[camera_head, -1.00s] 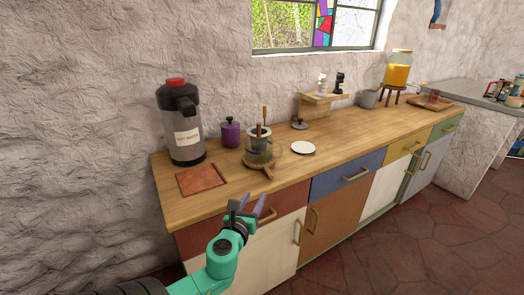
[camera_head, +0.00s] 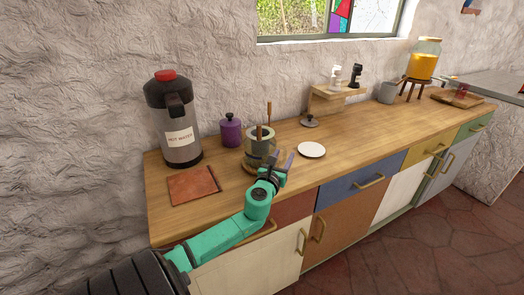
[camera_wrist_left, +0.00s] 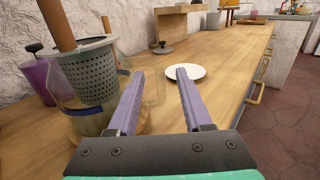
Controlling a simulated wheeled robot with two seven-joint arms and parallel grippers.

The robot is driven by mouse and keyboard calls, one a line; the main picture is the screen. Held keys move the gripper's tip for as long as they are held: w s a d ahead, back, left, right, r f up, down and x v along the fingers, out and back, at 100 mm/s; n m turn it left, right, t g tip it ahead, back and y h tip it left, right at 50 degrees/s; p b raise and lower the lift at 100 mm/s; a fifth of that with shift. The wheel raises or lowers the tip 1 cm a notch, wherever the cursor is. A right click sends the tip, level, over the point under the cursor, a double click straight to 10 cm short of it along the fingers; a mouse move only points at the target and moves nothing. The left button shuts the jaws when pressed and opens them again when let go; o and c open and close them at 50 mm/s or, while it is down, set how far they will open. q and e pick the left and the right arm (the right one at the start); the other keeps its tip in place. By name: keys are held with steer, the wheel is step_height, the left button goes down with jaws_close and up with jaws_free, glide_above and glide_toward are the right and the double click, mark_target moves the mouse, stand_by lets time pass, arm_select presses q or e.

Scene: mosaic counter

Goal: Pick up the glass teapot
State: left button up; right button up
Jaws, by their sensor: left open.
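The glass teapot (camera_head: 262,148) stands upright on a small wooden board on the counter, with a grey perforated strainer and wooden sticks in its top. In the left wrist view the teapot (camera_wrist_left: 90,122) fills the left side, its clear wall hard to trace. My left gripper (camera_head: 281,164) is at the teapot's right front side, low over the counter. In the left wrist view its open purple fingers (camera_wrist_left: 160,84) point forward, the left finger overlapping the teapot's right edge; I cannot tell whether they touch. Nothing solid shows held. My right gripper is out of view.
A white plate (camera_head: 312,150) lies just right of the gripper, with a grey lid (camera_head: 310,121) behind. A purple jar (camera_head: 231,131) and hot-water dispenser (camera_head: 175,125) stand left of the teapot, near a brown mat (camera_head: 193,185). The counter's middle right is clear.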

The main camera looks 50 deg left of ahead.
arm_select(q)
steer(key=shift+x, duration=0.8)
steer(key=shift+w+a+f, duration=0.15)
steer(key=shift+w, duration=0.25)
steer(key=shift+s, duration=0.1)
jaws_close()
